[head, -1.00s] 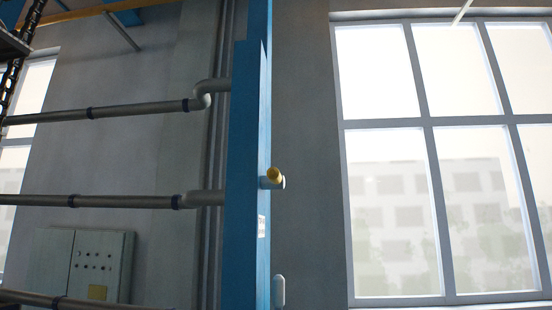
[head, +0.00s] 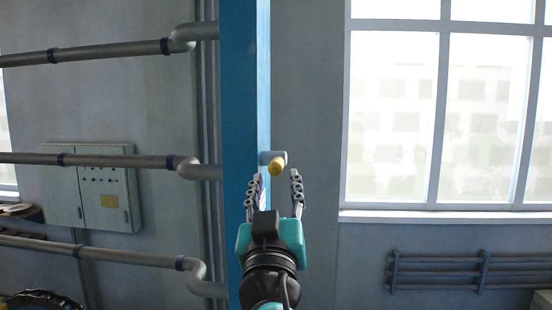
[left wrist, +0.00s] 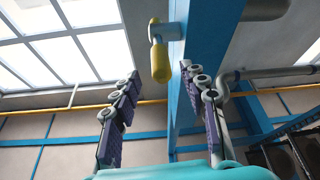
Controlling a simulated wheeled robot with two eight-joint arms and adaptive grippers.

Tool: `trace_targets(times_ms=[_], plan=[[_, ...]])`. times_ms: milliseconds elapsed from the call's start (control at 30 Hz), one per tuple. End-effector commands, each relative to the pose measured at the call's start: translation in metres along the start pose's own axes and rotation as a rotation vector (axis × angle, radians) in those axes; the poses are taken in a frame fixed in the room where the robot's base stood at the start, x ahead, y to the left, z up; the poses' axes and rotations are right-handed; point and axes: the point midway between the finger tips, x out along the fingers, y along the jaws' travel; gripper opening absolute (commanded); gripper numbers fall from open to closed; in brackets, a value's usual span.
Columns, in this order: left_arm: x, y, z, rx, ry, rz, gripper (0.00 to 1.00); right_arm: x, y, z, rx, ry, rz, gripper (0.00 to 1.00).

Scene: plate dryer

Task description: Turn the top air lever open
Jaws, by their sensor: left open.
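The top air lever (head: 278,165) has a yellow handle on a grey fitting, on the right side of the blue column (head: 241,110). In the left wrist view the yellow handle (left wrist: 160,62) hangs down from its grey mount, beyond the fingertips. My left gripper (head: 276,178) is open, fingers pointing up, just below the lever in the head view. My right gripper is not in view.
Grey pipes (head: 100,161) run from the left to the column. A grey control box (head: 105,190) is on the wall at left. A large window (head: 440,110) is at right, with a radiator (head: 470,272) below it. Room right of the column looks free.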

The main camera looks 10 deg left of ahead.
Motion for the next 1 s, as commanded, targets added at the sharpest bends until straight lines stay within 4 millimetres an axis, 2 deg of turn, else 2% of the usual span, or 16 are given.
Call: trace_targets(times_ms=[100, 300, 467, 700, 867, 1000], plan=[[0.022, -0.002, -0.001, 0.003, 0.0, -0.005, 0.44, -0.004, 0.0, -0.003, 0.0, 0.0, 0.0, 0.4], [0.05, -0.002, 0.0, 0.002, -0.001, -0.004, 0.44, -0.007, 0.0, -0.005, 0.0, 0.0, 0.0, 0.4], [0.059, -0.002, 0.001, 0.002, -0.002, -0.003, 0.44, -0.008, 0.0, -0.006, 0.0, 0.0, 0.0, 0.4], [0.059, -0.002, 0.001, 0.001, -0.002, -0.003, 0.44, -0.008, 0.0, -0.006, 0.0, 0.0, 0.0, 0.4], [0.059, -0.002, 0.001, 0.001, -0.002, -0.003, 0.01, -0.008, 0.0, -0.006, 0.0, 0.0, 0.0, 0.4], [0.059, -0.002, 0.001, 0.001, -0.002, -0.003, 0.0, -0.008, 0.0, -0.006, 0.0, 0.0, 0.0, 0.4]])
